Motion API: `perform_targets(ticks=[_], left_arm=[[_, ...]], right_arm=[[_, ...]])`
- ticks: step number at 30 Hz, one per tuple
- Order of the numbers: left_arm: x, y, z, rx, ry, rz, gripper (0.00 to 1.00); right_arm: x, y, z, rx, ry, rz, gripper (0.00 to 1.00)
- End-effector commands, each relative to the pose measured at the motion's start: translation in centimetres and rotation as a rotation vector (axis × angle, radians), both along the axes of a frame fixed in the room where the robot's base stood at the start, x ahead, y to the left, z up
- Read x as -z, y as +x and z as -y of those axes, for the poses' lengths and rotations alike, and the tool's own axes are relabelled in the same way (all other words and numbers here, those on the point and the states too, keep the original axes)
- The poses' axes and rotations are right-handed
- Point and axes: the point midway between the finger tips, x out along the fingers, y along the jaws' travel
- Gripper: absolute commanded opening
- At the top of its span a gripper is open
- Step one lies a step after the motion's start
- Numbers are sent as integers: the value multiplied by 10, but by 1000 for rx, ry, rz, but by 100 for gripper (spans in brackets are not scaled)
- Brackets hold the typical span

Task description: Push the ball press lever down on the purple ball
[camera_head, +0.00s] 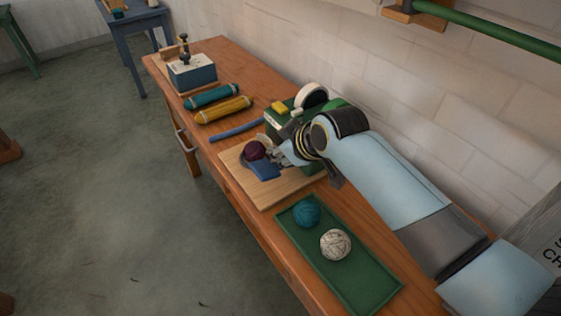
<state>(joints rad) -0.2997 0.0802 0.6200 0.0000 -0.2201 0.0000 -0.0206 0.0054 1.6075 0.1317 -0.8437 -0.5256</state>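The dark purple ball (254,150) sits on a pale wooden board (262,195) on the bench. A blue block-like part (264,170) stands just in front of it, perhaps part of the press. A long blue bar (236,131) lies beyond the board; I cannot tell whether it is the lever. My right arm reaches in from the lower right, and its gripper (283,155) is just right of the purple ball. The fingers are small and partly hidden by the wrist, so their opening and any contact are unclear. My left gripper is not in view.
A green tray (372,299) holds a teal ball (306,211) and a cream ball (335,245). A green box (277,121) with a yellow block (279,107) stands behind my wrist. Teal (212,96) and mustard (223,110) skeins lie farther along the bench (225,165). A wall borders the right.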

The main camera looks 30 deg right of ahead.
Motion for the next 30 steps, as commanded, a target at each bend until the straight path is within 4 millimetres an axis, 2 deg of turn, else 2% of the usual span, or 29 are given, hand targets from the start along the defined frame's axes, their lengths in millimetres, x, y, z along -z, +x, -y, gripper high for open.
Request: perform_targets(ticks=[30], left_arm=[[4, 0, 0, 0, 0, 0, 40]], right_arm=[[13, -2, -4, 0, 0, -4, 0]])
